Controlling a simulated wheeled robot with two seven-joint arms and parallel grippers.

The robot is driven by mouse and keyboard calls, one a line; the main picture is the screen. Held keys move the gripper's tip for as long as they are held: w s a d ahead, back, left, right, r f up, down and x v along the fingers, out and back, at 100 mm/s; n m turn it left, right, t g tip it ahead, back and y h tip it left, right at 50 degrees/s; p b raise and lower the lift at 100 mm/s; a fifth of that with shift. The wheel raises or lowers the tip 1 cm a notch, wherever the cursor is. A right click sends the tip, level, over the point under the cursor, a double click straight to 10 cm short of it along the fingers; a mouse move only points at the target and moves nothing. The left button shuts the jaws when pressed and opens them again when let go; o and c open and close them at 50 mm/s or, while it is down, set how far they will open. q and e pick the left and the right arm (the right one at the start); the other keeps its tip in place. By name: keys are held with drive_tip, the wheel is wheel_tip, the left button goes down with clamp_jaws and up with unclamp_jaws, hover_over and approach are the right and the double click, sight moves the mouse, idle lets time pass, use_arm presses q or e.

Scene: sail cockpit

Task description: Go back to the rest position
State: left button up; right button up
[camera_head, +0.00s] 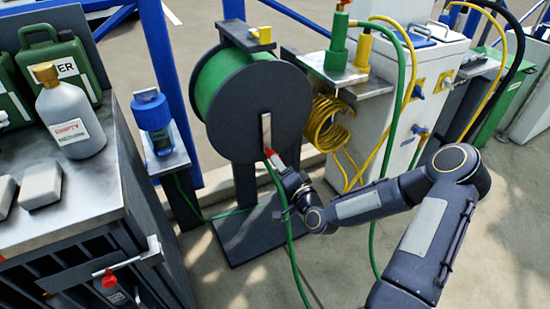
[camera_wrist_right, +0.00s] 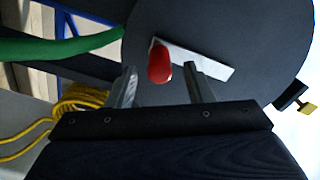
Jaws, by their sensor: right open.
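My right gripper (camera_head: 281,186) is in front of the lower part of a hose reel (camera_head: 258,105) with a dark round side plate. In the right wrist view its two fingers (camera_wrist_right: 157,88) are apart, with the red handle (camera_wrist_right: 160,62) of the reel's crank between and beyond their tips. I cannot tell whether the fingers touch the handle. The pale crank arm (camera_wrist_right: 205,62) lies against the side plate. In the head view the red handle (camera_head: 270,153) sits just above the gripper. My left gripper is not in view.
A green hose (camera_head: 290,240) hangs close to my right gripper. A coiled yellow hose (camera_head: 328,125) and a white cabinet (camera_head: 400,100) stand to the right. A metal-topped bench (camera_head: 95,185) with a grey bottle (camera_head: 72,120) is at left.

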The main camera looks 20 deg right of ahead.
drive_tip(key=s, duration=0.2)
drive_tip(key=shift+s+d, duration=0.1)
drive_tip(key=shift+s, duration=0.2)
drive_tip(key=s+a+r+n+g+y, duration=0.1)
drive_tip(key=s+a+r+n+g, duration=0.2)
drive_tip(key=s, duration=0.7)
drive_tip(key=s+a+r+n+g+y+p, duration=0.15)
drive_tip(key=s+r+n+g, duration=0.3)
drive_tip(key=s, duration=0.55)
drive_tip(key=s+a+r+n+g, duration=0.25)
drive_tip(key=s+g, duration=0.25)
drive_tip(key=s, duration=0.5)
wheel_tip(320, 180, up, 30)
drive_tip(key=p, duration=2.9)
drive_tip(key=shift+w+d, duration=0.15)
